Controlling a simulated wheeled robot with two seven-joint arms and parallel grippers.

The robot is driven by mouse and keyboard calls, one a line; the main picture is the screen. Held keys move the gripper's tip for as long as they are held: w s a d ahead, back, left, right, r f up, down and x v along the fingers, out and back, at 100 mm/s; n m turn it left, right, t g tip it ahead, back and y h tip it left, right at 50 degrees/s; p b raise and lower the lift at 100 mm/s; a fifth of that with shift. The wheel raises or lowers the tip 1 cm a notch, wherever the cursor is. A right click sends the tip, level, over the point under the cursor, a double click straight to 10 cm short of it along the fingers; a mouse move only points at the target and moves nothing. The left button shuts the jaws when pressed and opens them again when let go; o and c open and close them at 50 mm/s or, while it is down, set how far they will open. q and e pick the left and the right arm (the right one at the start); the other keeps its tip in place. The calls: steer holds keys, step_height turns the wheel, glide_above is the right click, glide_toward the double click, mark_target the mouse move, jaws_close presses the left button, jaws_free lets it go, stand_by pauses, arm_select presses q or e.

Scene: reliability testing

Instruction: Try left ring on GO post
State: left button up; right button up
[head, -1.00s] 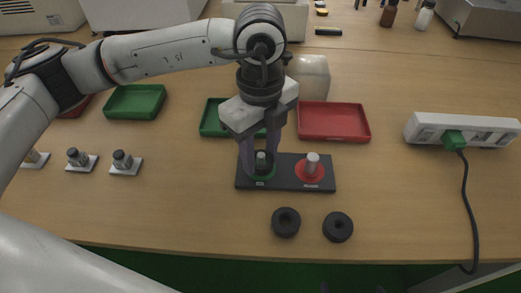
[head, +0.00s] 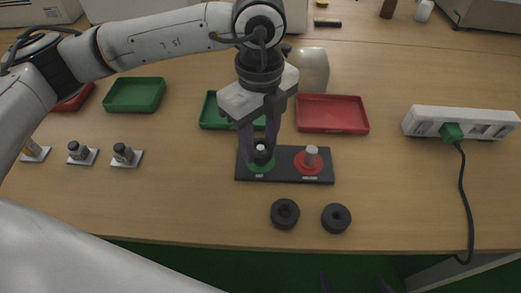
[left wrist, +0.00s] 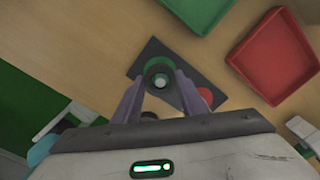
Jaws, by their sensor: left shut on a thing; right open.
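A dark plate (head: 284,178) carries two pale posts. The GO post (head: 261,148) stands on a green disc at the plate's left, and the other post (head: 311,152) on a red disc. My left gripper (head: 262,153) points down over the GO post, shut on a dark ring (head: 263,159). The ring appears to be around the GO post; its exact height is hard to tell. In the left wrist view the post's pale top (left wrist: 160,82) shows inside the ring, between my fingers. Two more dark rings (head: 285,213) (head: 336,218) lie in front of the plate. My right gripper (head: 353,285) is open and empty at the bottom edge.
Green trays (head: 135,108) (head: 209,124) and a red tray (head: 332,130) stand behind the plate. Several small parts on white bases (head: 127,158) stand at left. A power strip (head: 411,120) with a green plug and cable is at right.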

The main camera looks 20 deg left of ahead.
arm_select(q)
steer(key=shift+r+p, duration=1.45)
steer(key=shift+r, duration=1.15)
